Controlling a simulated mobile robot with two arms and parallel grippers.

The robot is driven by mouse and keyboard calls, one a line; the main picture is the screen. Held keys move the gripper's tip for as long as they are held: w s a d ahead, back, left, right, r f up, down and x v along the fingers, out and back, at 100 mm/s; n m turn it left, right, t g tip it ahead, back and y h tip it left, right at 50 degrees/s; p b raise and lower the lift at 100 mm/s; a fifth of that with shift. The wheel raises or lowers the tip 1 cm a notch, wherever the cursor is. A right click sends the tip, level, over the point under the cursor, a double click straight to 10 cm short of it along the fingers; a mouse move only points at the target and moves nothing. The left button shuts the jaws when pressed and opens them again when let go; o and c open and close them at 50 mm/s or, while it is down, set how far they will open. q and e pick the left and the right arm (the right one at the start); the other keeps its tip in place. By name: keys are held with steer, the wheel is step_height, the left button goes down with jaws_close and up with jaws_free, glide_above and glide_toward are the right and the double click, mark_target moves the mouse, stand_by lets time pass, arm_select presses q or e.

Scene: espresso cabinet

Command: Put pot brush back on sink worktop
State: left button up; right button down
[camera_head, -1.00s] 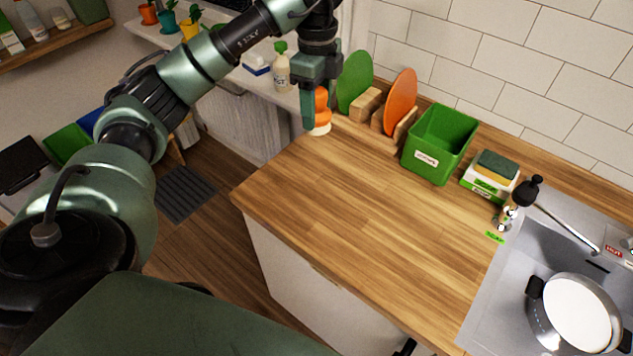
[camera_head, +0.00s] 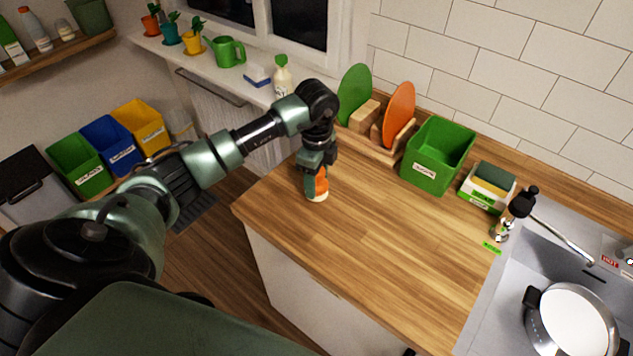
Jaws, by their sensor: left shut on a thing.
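My left gripper (camera_head: 316,178) is over the left part of the wooden sink worktop (camera_head: 385,245), pointing down. It is shut on the pot brush (camera_head: 317,194), which has an orange body and a pale lower end. The gripper fingers hide part of the brush. The brush's lower end is at or just above the worktop; I cannot tell whether it touches. My right gripper is not in view.
A green bin (camera_head: 437,156), a rack with a green plate (camera_head: 354,92) and an orange plate (camera_head: 399,112), and a sponge holder (camera_head: 487,187) line the back. The sink (camera_head: 500,300) with a pot (camera_head: 572,322) is at right. The worktop's middle is clear.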

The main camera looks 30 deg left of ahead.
arm_select(q)
steer(key=shift+f, duration=0.95)
steer(key=shift+f, duration=0.2)
steer(key=o, duration=1.3)
